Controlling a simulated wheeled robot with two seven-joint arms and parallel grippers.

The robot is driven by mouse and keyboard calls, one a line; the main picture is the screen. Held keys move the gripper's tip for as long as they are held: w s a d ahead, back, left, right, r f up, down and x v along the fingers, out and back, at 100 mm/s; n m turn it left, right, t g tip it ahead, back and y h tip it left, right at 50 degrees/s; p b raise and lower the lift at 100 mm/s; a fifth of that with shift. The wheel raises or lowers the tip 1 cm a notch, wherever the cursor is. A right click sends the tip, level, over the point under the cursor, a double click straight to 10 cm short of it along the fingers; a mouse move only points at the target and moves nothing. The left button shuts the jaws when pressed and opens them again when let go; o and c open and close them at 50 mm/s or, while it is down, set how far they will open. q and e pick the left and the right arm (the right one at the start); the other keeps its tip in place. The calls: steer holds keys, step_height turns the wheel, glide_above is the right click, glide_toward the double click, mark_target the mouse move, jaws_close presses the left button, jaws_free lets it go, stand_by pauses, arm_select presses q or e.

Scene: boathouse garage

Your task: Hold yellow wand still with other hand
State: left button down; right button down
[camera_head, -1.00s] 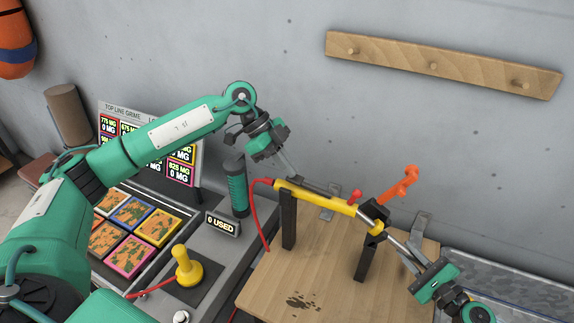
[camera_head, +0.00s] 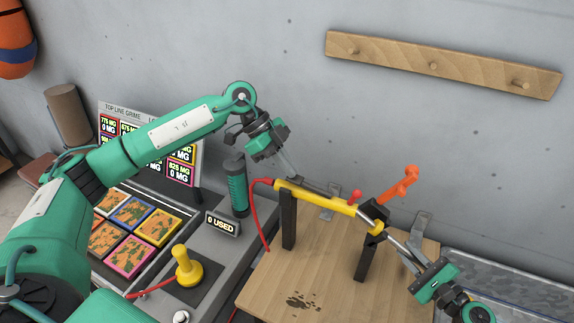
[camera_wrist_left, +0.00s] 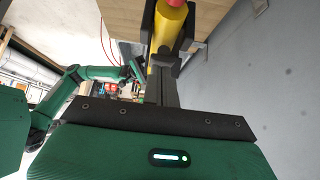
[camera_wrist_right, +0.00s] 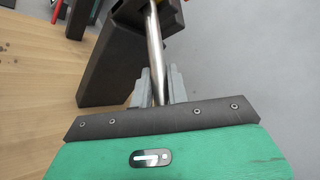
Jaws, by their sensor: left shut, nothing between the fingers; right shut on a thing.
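The yellow wand (camera_head: 340,206) lies across two dark upright posts on a wooden board, with a red hose at its left end and a small red part on top. My left gripper (camera_head: 308,183) is shut and empty, its fingers just above and behind the wand's left part; contact is unclear. The left wrist view shows the wand's yellow body (camera_wrist_left: 167,27) beyond the dark fingers. My right gripper (camera_head: 392,240) is shut on the wand's metal tube at its right end. The tube (camera_wrist_right: 155,45) passes between the grey fingers in the right wrist view.
The wooden board (camera_head: 330,270) has a dark stain. An orange hooked piece (camera_head: 400,187) rises behind the wand. A yellow joystick (camera_head: 186,267), a "0 USED" sign (camera_head: 222,224) and a dark green ribbed cylinder (camera_head: 237,188) stand left. A peg rail (camera_head: 440,66) is on the wall.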

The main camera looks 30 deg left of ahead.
steer(key=shift+d+f, duration=0.1)
steer(key=shift+f, duration=0.15)
stand_by(0.5)
arm_select(q)
steer(key=shift+r, duration=0.75)
steer(key=shift+d+r, duration=0.1)
steer(key=shift+r, duration=0.2)
steer(key=r, duration=0.4)
steer(key=shift+d+r, duration=0.2)
arm_select(e)
steer(key=shift+r, duration=0.1)
arm_select(q)
steer(key=d+r+v, duration=0.1)
steer(key=v, duration=0.7)
steer(key=shift+a+r, duration=0.2)
steer(key=shift+r, duration=0.05)
arm_select(e)
steer(key=shift+r, duration=0.1)
steer(key=c, duration=1.3)
jaws_free()
steer(key=shift+w, duration=0.1)
